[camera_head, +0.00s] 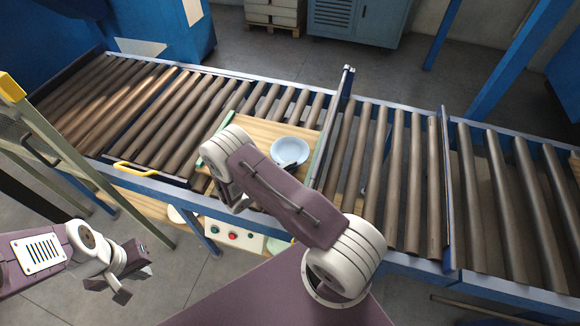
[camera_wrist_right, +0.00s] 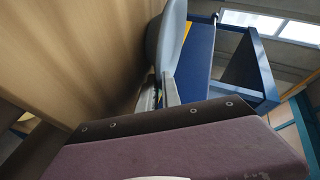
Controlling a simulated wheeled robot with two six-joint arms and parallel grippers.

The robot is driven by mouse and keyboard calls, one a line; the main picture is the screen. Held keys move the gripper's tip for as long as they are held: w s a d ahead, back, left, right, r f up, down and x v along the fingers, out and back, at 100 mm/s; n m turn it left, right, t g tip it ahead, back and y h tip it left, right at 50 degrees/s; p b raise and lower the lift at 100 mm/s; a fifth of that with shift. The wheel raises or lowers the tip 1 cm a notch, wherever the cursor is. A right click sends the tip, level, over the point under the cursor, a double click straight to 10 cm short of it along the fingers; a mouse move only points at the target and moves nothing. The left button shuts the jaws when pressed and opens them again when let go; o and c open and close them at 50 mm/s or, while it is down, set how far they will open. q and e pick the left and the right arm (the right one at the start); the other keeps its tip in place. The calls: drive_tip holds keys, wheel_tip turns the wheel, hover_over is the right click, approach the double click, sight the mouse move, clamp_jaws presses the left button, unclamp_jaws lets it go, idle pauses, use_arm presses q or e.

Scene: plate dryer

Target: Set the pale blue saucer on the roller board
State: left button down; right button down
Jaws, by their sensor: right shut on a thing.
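The pale blue saucer (camera_head: 289,151) is over the right part of the wooden board (camera_head: 253,130) on the rollers in the head view. In the right wrist view the saucer (camera_wrist_right: 166,38) shows nearly edge-on, close to the tan board surface (camera_wrist_right: 65,50). I cannot tell whether it touches the board. My right gripper (camera_wrist_right: 163,93) is shut on the saucer's rim; in the head view my forearm mostly hides it. My left gripper (camera_head: 122,278) is low at the left, away from the saucer and holding nothing visible; its jaw opening is unclear.
Bare rollers (camera_head: 400,190) extend right of the board, with a raised blue rail (camera_head: 446,200) across them. A yellow handle (camera_head: 136,169) is at the front left. Below the conveyor are a control box (camera_head: 234,235) and a pale green dish (camera_head: 277,245).

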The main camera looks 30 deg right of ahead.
drive_tip(key=shift+f, duration=0.1)
drive_tip(key=c, duration=1.8)
unclamp_jaws()
drive_tip(key=shift+r, duration=0.2)
drive_tip(key=b+v, duration=0.1)
drive_tip(key=v, duration=1.1)
